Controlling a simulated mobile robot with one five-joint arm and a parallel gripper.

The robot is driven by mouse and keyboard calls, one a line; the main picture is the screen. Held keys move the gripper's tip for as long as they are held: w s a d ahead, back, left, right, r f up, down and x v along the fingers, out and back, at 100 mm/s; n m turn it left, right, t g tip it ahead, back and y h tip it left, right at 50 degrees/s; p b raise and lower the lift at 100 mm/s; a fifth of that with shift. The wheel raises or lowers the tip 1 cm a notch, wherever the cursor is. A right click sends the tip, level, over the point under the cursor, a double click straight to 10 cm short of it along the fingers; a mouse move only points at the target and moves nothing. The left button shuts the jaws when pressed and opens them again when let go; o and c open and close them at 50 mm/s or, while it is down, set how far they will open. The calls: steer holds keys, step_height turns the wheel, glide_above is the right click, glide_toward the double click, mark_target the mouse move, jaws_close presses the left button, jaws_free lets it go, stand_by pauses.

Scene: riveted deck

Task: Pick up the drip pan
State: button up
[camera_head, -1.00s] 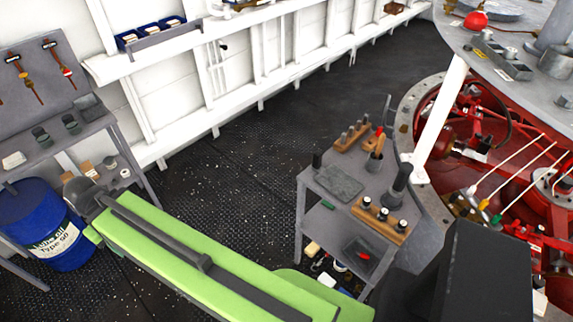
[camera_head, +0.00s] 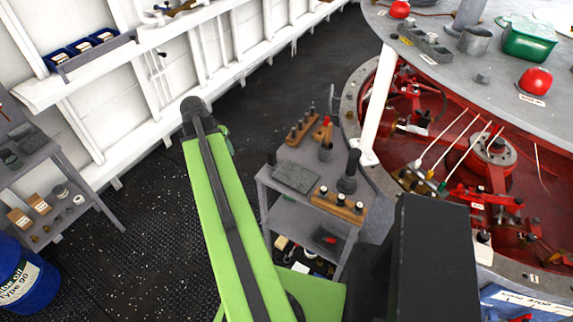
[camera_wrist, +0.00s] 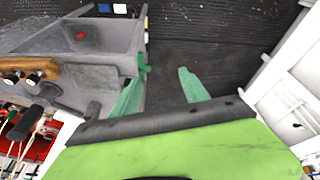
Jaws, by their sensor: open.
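No pan is clearly recognizable as the drip pan. A flat dark-grey rectangular piece (camera_head: 297,178) lies on the top of the small grey cart (camera_head: 283,210); I cannot tell if it is a pan or a mat. A dark tray-like piece (camera_head: 322,238) with a red item on it is on the cart's lower shelf. In the wrist view my gripper (camera_wrist: 160,92) has its two green fingers spread, with only dark floor visible between them. The cart (camera_wrist: 125,60) is to the left of the fingers. In the head view, the arm's end is left of the cart, apart from it.
The cart top also holds wooden racks (camera_head: 337,205) and a dark upright tool (camera_head: 350,172). A round machine with a red interior (camera_head: 440,160) stands to the right. A workbench (camera_head: 50,170) and blue drum (camera_head: 25,280) are at left. Dark floor (camera_head: 150,190) is clear between them.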

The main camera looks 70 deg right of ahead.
steer(key=s+d+r+m+g, duration=0.15)
steer(key=s+d+m, duration=0.25)
steer(key=s+d, duration=0.55)
steer(key=b, duration=1.1)
glide_toward(271, 153)
steer(key=shift+t+h, duration=0.25)
steer(key=shift+h, duration=0.05)
steer(key=x, duration=0.7)
steer(key=shift+w+a+f, duration=0.15)
steer(key=shift+a+f, duration=0.1)
steer(key=shift+a, duration=0.05)
steer(key=shift+d, duration=0.1)
steer(key=b+x, duration=0.5)
steer(key=shift+s+d+f, duration=0.1)
steer(key=shift+s+f, duration=0.05)
steer(key=shift+s, duration=0.1)
steer(key=shift+r, duration=0.2)
jaws_close()
